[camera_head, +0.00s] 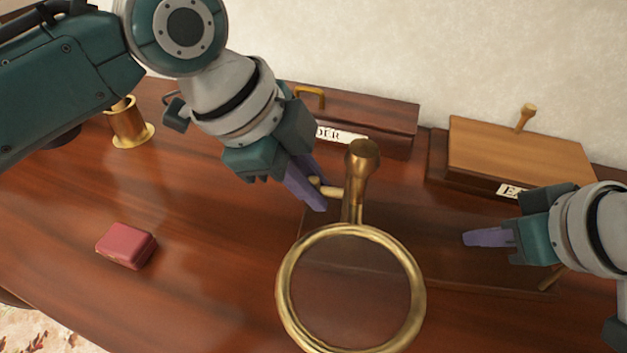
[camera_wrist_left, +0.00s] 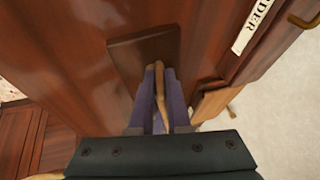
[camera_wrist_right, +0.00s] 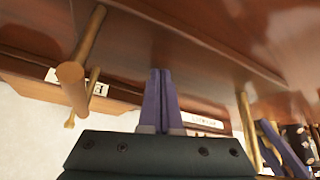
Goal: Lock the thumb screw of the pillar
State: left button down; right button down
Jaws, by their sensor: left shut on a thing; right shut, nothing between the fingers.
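The brass pillar (camera_head: 352,205) stands on the wooden table, with a round knob on top and a large brass ring in front of it. A short brass thumb screw (camera_head: 331,191) sticks out of the pillar's left side. My left gripper (camera_head: 318,196) is shut on this screw; in the left wrist view a brass piece (camera_wrist_left: 160,82) shows between the purple fingers. My right gripper (camera_head: 466,238) is shut and empty, to the right of the pillar and apart from it. The right wrist view shows its closed fingers (camera_wrist_right: 160,80).
A red case (camera_head: 127,246) lies at the left. A brass cup-like piece (camera_head: 129,126) stands at the back left. Two wooden boxes, one labelled (camera_head: 375,112) and one with a lighter lid (camera_head: 515,150), stand along the back. A brass rod (camera_head: 551,280) shows below my right gripper.

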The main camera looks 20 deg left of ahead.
pick_arm(q)
jog(key=shift+f, duration=0.1)
jog(key=t, duration=0.2)
jog(key=shift+s+a+f+t, duration=0.1)
jog(key=shift+s+t, duration=0.05)
jog(key=shift+t, duration=0.15)
jog(key=m+t, duration=0.1)
jog(key=t, duration=0.3)
jog(key=shift+s+f, duration=0.1)
jog(key=shift+m+t, duration=0.4)
jog(key=shift+t, duration=0.4)
jog(key=shift+w+r+m+t, duration=0.15)
jog(key=shift+m+t, duration=0.05)
jog(key=shift+t, duration=0.55)
jog(key=shift+w+r+m+t, duration=0.15)
jog(key=shift+m+t, duration=0.05)
jog(key=shift+t, duration=0.55)
jog(key=shift+s+f, duration=0.15)
jog(key=shift+s, duration=0.1)
jog(key=c, duration=0.9)
grip_release()
jog(key=shift+f, duration=0.1)
